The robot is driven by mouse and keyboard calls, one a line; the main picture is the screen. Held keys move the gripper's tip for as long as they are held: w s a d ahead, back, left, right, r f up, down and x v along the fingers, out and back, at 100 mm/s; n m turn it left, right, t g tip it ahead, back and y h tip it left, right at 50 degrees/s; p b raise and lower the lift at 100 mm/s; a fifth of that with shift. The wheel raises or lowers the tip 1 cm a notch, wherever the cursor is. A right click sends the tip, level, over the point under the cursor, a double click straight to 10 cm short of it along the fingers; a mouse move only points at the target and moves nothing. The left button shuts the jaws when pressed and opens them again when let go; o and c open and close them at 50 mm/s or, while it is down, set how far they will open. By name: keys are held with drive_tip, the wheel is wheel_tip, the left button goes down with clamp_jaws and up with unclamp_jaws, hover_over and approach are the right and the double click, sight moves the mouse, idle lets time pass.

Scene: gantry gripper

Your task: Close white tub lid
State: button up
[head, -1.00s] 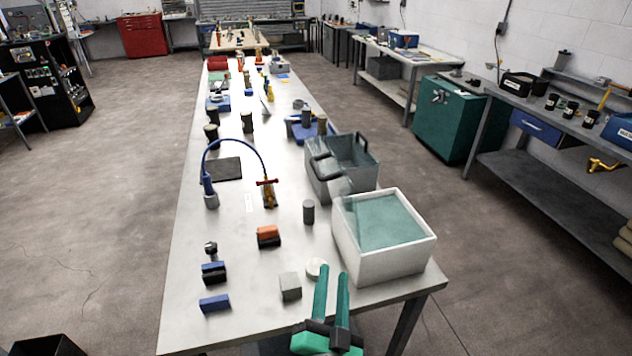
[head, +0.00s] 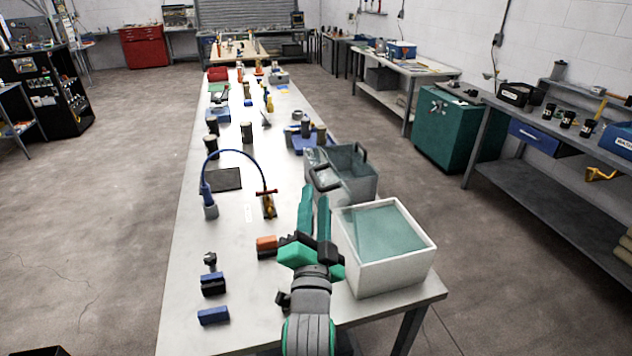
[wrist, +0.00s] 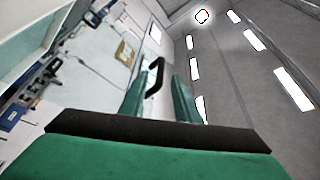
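The white tub (head: 389,272) stands open near the right front edge of the bench, with a teal-green inside. A clear panel with a black handle (head: 325,178) rises behind its far left side, against a grey bin. It looks like the tub's lid standing open, but I cannot clearly tell where it joins the tub. My gripper (head: 315,196) is left of the tub, its green fingers pointing toward the handle. The fingers are apart and empty. In the wrist view, the black handle (wrist: 152,88) shows beyond and between the fingers.
The grey bin (head: 360,187) with black handles stands just behind the tub. Left of my gripper are an orange-and-black block (head: 266,246), blue blocks (head: 213,316) and a curved blue hose (head: 238,152). The left front of the bench (head: 185,270) has bare room.

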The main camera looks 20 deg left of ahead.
sight(316, 178)
drive_tip(key=shift+x, duration=3.1)
clamp_jaws()
